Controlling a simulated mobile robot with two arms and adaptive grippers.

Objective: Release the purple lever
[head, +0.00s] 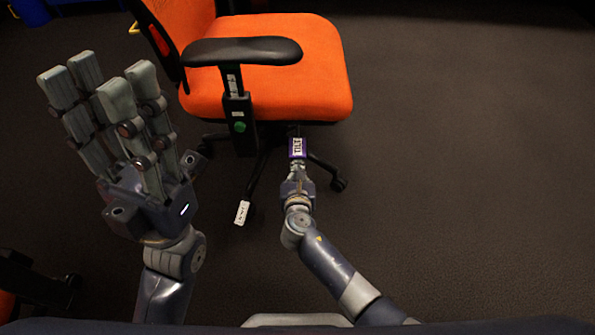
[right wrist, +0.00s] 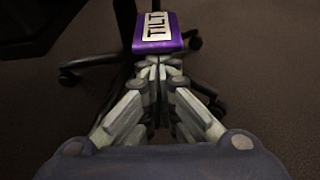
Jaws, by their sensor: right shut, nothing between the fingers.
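The purple lever (head: 297,148) with a white "TILT" label sticks out below the seat of an orange office chair (head: 270,92). It also shows at the top of the right wrist view (right wrist: 157,32). My right gripper (head: 297,166) is shut and empty, with its fingertips (right wrist: 158,65) right at the near end of the lever. I cannot tell whether they touch it. My left gripper (head: 106,85) is raised at the left with its fingers spread open, empty and apart from the chair.
The chair's black armrest (head: 243,51) stands above the seat, on a post with a green button (head: 239,127). A white tag (head: 242,212) shows below, near the chair's black legs (head: 338,183). The dark carpet (head: 470,150) to the right is clear.

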